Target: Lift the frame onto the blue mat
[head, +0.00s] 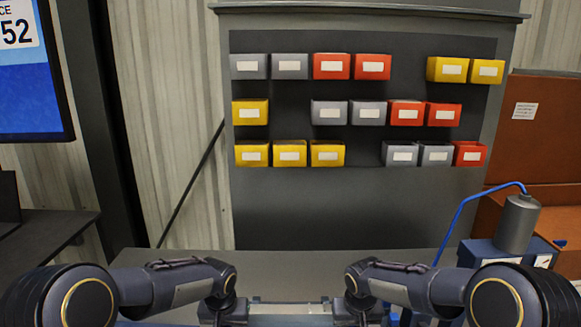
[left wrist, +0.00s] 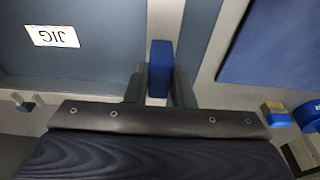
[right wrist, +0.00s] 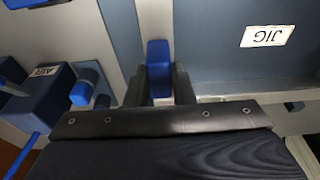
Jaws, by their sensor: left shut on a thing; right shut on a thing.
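My left gripper (left wrist: 160,80) is shut on a blue handle (left wrist: 160,62), seen in the left wrist view. My right gripper (right wrist: 159,82) is shut on a similar blue handle (right wrist: 158,60) in the right wrist view. The handles appear to belong to the frame, whose pale side bar (left wrist: 164,20) runs away above the left handle. In the head view the grippers are side by side at the bottom edge, with a pale strip (head: 290,308) between them. Most of the frame is hidden or out of view. A blue mat-like sheet (left wrist: 272,45) lies at the right of the left wrist view.
A blue-grey surface labelled JIG (left wrist: 100,58) lies beside the held handles. A dark blue box labelled AIR (right wrist: 42,95) is near the right side. A grey canister with a blue hose (head: 518,222) stands at right. A bin rack (head: 362,205) rises behind the bench.

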